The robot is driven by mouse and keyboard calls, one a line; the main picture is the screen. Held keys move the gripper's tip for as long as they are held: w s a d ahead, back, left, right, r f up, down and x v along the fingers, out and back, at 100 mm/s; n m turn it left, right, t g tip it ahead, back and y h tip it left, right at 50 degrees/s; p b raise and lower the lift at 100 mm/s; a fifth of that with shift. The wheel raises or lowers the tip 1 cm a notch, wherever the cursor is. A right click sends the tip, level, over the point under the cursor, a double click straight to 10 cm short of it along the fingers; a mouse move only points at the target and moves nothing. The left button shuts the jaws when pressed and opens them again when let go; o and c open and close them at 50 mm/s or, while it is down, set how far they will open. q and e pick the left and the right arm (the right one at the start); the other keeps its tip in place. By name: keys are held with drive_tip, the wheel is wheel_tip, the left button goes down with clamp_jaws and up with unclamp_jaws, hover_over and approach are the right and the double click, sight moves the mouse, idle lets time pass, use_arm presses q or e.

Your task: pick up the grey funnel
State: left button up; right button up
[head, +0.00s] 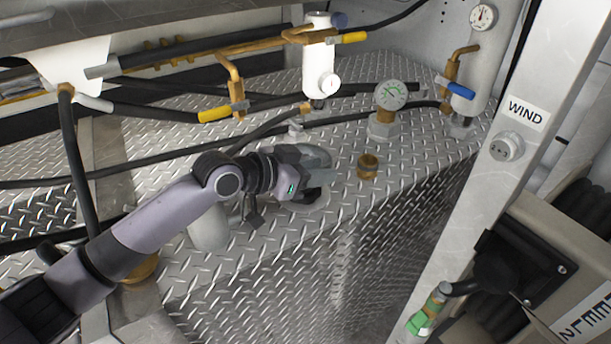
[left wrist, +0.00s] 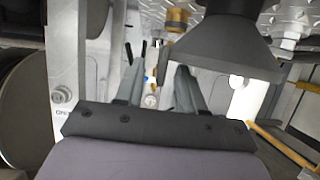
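The grey funnel (head: 319,157) is partly hidden behind my left gripper in the head view. In the left wrist view the funnel (left wrist: 230,45) is a large dark cone at the upper right, close to one finger. Its narrow neck is at the top of that picture. My left gripper (head: 312,184) is beside the funnel, low over the metal deck. In the left wrist view its fingers (left wrist: 157,82) are apart, with a gap between them. The funnel appears to one side of that gap; I cannot tell whether a finger touches it. My right gripper is in neither view.
A brass fitting (head: 367,166) stands on the diamond-plate deck (head: 400,180) right of the gripper. Black hoses cross the back. A white post (head: 480,200) rises at the right, beyond the deck edge.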

use_arm(q)
clamp_jaws()
drive_tip(key=shift+r, duration=0.1)
